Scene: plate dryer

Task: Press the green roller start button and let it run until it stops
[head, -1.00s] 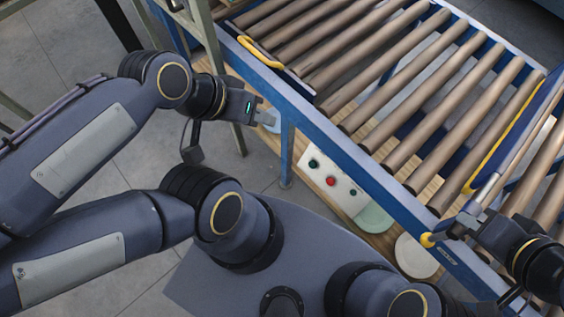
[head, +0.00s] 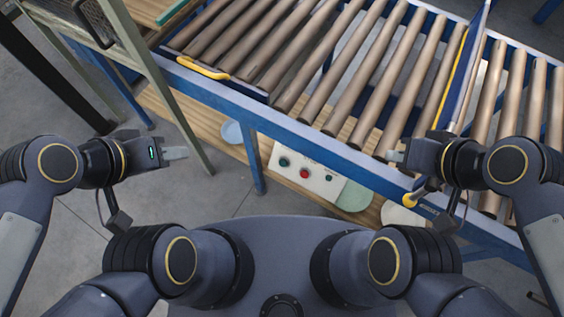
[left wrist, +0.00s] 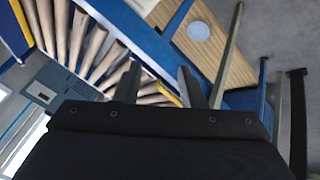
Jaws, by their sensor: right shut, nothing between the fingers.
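A white control box (head: 308,188) sits below the roller conveyor (head: 330,75) on a wooden shelf. Its face carries a green button (head: 284,161), a red button (head: 304,173) and a small dark knob (head: 328,178). My left gripper (head: 180,157) is to the left of the box, apart from it. Its two fingers stand apart and empty in the left wrist view (left wrist: 160,85). My right gripper (head: 395,156) is shut and empty, up and right of the box near the conveyor's front rail. Nothing touches the green button.
The blue front rail (head: 330,152) and a blue leg (head: 251,160) stand near the box. A yellow handle (head: 203,68) lies on the left of the conveyor, with a yellow-edged blue barrier (head: 455,80) on the right. Pale plates (head: 400,216) lie on the shelf.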

